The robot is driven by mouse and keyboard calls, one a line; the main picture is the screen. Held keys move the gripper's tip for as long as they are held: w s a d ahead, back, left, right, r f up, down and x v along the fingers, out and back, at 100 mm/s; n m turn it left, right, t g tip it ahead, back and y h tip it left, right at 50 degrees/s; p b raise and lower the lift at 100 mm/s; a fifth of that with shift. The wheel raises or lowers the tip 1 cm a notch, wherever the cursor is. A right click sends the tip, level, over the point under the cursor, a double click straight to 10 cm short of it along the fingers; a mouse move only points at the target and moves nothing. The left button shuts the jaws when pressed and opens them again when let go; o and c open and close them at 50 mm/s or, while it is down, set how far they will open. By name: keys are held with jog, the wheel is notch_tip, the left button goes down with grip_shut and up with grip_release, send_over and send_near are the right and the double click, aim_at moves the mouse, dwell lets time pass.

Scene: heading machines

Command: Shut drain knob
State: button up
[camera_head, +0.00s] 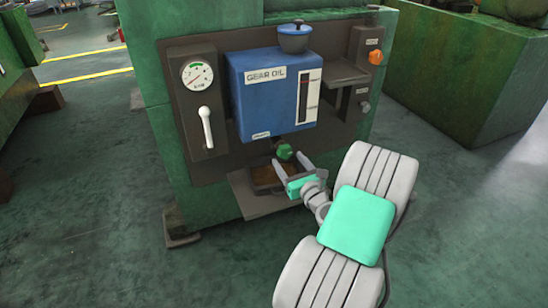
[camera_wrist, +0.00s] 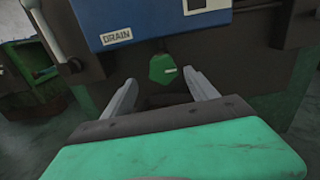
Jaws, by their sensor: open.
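The drain knob (camera_head: 284,152) is a small green knob below the blue gear oil tank (camera_head: 262,98). In the wrist view the knob (camera_wrist: 162,69) shows a short pale mark on its face, below and right of the white DRAIN label (camera_wrist: 117,37). My gripper (camera_head: 289,163) is open in front of the knob. In the wrist view its two grey fingers (camera_wrist: 160,80) point toward the knob, one on each side in the picture. Nothing shows between the fingers but the knob and dark space. I cannot tell whether either finger touches it.
A dark tray (camera_head: 243,196) with brownish contents sits below the knob. A pressure gauge (camera_head: 197,75) and white lever (camera_head: 207,127) are left of the tank. An orange knob (camera_head: 376,57) and dark shelf (camera_head: 345,73) are to the right. Green floor (camera_head: 110,230) is clear at left.

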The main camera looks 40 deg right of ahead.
aim_at(282, 148)
jog(key=shift+d+f+m+h, duration=0.1)
jog(key=shift+d+m+h, duration=0.2)
jog(key=shift+d+m, duration=0.15)
jog(key=x, duration=0.3)
jog(key=b+x, duration=0.1)
jog(key=x, duration=0.3)
jog(key=shift+w+a, duration=0.1)
jog(key=shift+w, duration=0.25)
jog(key=shift+n, duration=0.25)
jog(key=c, duration=1.4)
